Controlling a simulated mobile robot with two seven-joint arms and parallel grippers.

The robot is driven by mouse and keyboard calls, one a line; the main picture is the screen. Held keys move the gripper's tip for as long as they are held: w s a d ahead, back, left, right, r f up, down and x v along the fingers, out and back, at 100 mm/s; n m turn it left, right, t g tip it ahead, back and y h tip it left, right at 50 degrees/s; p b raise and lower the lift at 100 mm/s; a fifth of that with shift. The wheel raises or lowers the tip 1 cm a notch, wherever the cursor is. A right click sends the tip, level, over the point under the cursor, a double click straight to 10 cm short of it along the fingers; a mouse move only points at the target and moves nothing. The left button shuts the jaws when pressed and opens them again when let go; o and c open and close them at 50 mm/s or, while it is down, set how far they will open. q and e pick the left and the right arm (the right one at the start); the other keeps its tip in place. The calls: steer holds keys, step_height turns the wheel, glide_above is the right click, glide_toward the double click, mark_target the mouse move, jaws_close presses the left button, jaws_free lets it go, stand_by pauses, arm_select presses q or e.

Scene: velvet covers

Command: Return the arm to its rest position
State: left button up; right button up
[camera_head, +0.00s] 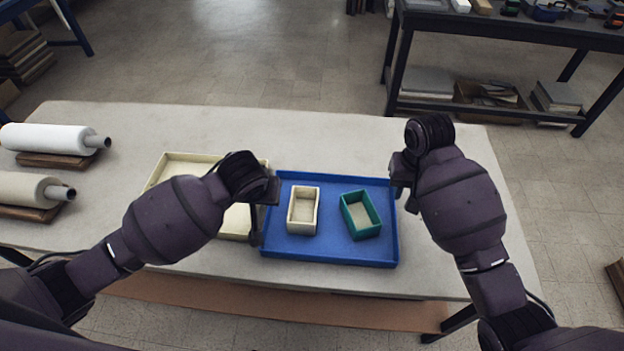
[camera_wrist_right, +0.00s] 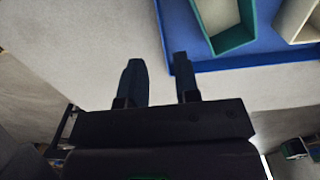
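My right gripper (camera_head: 399,187) hangs at the right edge of the blue tray (camera_head: 330,256), over the table (camera_head: 330,130). In the right wrist view its two fingers (camera_wrist_right: 159,78) are apart with nothing between them. My left gripper (camera_head: 256,228) points down near the left edge of the blue tray, beside the pale yellow tray (camera_head: 185,157). Its fingers are too dark and overlapped to read. A cream box (camera_head: 292,222) and a green box (camera_head: 368,234) stand apart inside the blue tray. The green box also shows in the right wrist view (camera_wrist_right: 233,38).
A white roll (camera_head: 45,138) and a beige roll (camera_head: 22,188) lie on dark bases at the table's left. A dark workbench (camera_head: 500,32) with tools stands behind at the right. The table behind the trays is clear.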

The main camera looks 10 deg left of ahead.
steer(key=shift+r, duration=0.35)
stand_by(0.3)
